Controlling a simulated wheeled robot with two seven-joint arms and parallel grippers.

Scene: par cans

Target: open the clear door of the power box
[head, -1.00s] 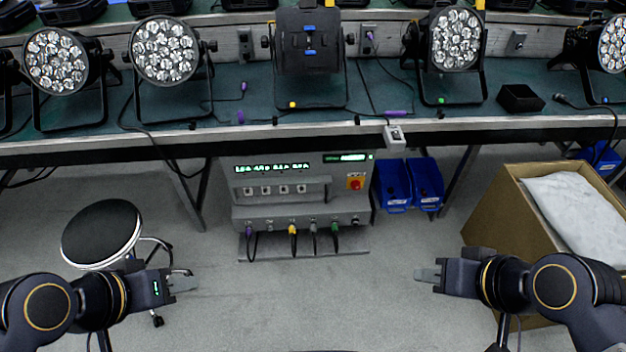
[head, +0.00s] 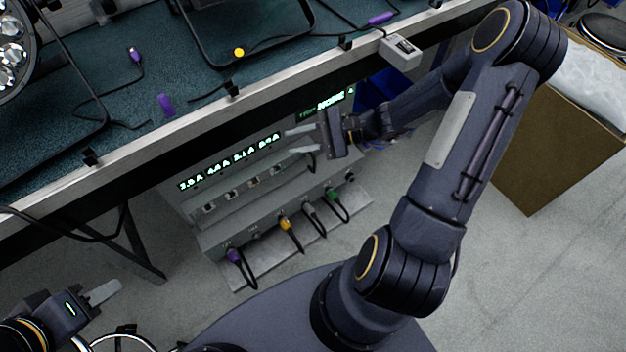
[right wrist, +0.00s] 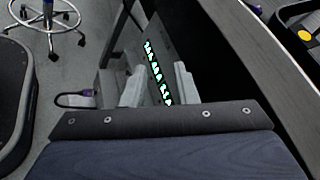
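The grey power box (head: 232,205) stands below the front edge of the table, with green lit readouts, a row of switches and several plugged cables on its lower front. It also shows in the right wrist view (right wrist: 158,50). I cannot make out the clear door's outline over the switches. My right gripper (head: 294,142) is at the upper right of the box front, beside the readouts. Its fingers are apart with nothing seen between them; in the right wrist view (right wrist: 158,88) the readouts show through the gap. It hides the red switch. My left gripper (head: 108,291) is low at the left, away from the box.
The table edge (head: 205,115) overhangs the box, close to my right arm. A small grey box (head: 400,52) hangs at that edge. Blue bins (head: 375,92) are behind my right arm. A cardboard box (head: 545,165) stands at the right. Floor in front is partly clear.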

